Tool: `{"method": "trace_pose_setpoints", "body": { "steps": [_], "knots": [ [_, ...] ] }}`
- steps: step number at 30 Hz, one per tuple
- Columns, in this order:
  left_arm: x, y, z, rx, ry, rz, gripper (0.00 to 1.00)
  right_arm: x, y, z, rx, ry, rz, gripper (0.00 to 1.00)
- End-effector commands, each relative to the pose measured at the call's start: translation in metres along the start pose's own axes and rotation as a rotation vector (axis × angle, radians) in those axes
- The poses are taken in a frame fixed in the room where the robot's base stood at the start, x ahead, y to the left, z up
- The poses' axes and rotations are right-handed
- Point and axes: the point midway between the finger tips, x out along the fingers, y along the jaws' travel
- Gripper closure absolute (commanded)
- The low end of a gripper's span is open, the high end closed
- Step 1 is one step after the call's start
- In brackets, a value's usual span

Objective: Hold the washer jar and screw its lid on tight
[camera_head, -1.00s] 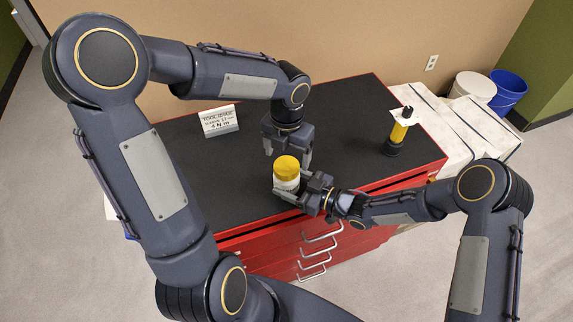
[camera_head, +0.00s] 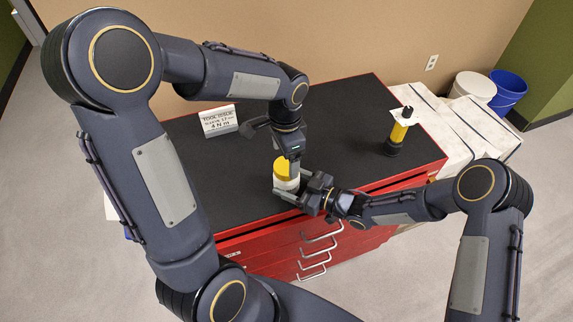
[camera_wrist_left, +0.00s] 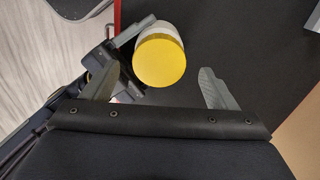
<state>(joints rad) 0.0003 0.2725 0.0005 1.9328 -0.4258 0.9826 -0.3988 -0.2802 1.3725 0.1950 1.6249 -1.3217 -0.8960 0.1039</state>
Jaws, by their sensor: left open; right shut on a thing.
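The washer jar (camera_head: 285,185) is white and stands upright near the front edge of the black tabletop. Its yellow lid (camera_head: 281,167) sits on top; whether it is tight cannot be told. In the left wrist view the lid (camera_wrist_left: 160,61) shows from above, with a bit of the white jar (camera_wrist_left: 157,30) behind it. My right gripper (camera_head: 291,186) is shut on the jar from the right. My left gripper (camera_wrist_left: 160,88) is open and points down, its fingers apart on either side of the lid's near edge, not touching it. In the head view the left gripper partly covers the lid.
The black top of the red tool cabinet (camera_head: 225,180) is mostly clear. A white sign (camera_head: 219,121) stands at the back left. A yellow and black tool (camera_head: 399,130) stands upright at the right. White boxes (camera_head: 470,135) and two buckets (camera_head: 508,90) are beyond the cabinet.

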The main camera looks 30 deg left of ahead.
Motion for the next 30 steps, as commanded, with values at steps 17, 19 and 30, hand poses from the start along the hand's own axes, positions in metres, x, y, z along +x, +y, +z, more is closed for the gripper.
{"method": "trace_pose_setpoints", "body": {
  "steps": [17, 19, 30],
  "knots": [
    [0.012, 0.001, 0.0, -0.334, -0.004, 0.002, 0.19, 0.0, 0.0, -0.001, 0.0, 0.001, 0.0, 0.86],
    [0.019, 0.001, 0.0, -0.333, -0.003, 0.003, 0.19, 0.0, 0.0, -0.001, 0.0, 0.001, 0.0, 0.86],
    [0.035, 0.001, 0.0, -0.333, -0.001, 0.001, 0.19, 0.0, 0.0, -0.001, 0.0, 0.001, 0.0, 0.86]
  ]
}}
